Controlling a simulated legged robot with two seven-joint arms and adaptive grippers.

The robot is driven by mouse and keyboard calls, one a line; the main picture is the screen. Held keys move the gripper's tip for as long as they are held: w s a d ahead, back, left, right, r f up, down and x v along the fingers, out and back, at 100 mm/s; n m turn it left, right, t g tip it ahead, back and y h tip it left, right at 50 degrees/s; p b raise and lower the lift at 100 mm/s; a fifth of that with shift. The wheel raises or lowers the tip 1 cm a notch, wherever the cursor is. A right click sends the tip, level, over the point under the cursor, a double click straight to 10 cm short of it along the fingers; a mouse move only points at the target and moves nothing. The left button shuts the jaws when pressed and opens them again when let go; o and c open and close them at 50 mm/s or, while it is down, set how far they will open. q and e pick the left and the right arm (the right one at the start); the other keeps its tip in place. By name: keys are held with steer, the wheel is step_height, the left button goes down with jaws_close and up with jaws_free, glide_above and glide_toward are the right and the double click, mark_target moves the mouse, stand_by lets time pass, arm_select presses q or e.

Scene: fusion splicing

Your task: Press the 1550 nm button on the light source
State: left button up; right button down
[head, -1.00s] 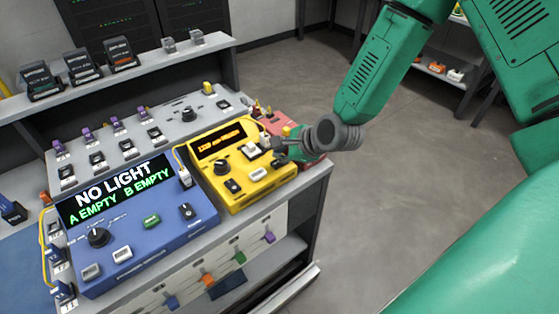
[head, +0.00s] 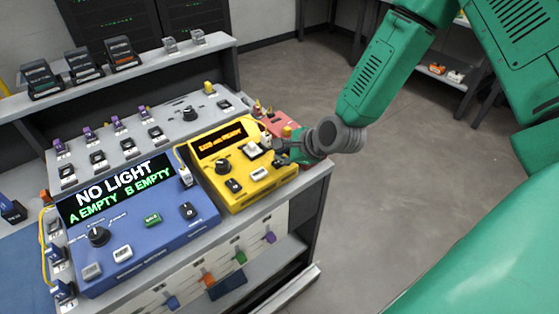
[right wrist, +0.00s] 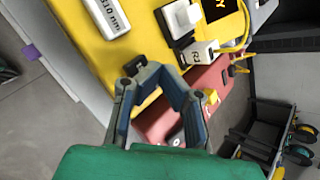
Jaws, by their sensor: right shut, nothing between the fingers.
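The light source is taken to be the yellow box (head: 240,165) with an orange-lit display (head: 218,140), a dark knob (head: 222,167) and several buttons. Its display text is too blurred to read. A white button (head: 260,174) near its front edge also shows in the right wrist view, labelled as ending in "310 nm" (right wrist: 103,17). I cannot make out a 1550 nm label. My right gripper (head: 281,156) is shut and empty, at the right end of the yellow box; its fingers (right wrist: 155,76) hide part of the panel. Contact with a button cannot be told. My left gripper is not in view.
A blue box (head: 140,225) reading "NO LIGHT, A EMPTY, B EMPTY" stands left of the yellow box. A red device (head: 285,122) lies behind my right gripper. A grey panel (head: 130,140) is behind. Open floor (head: 390,220) lies right of the bench.

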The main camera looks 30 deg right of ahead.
steer(key=shift+f, duration=0.2)
steer(key=shift+d+f, duration=0.15)
steer(key=shift+f, duration=0.1)
steer(key=shift+r, duration=0.15)
stand_by(0.3)
steer(key=shift+a+r+p, duration=0.35)
steer(key=shift+r+p, duration=0.1)
steer(key=shift+r, duration=0.35)
step_height(320, 180, up, 5)
steer(key=p, duration=0.4)
stand_by(0.6)
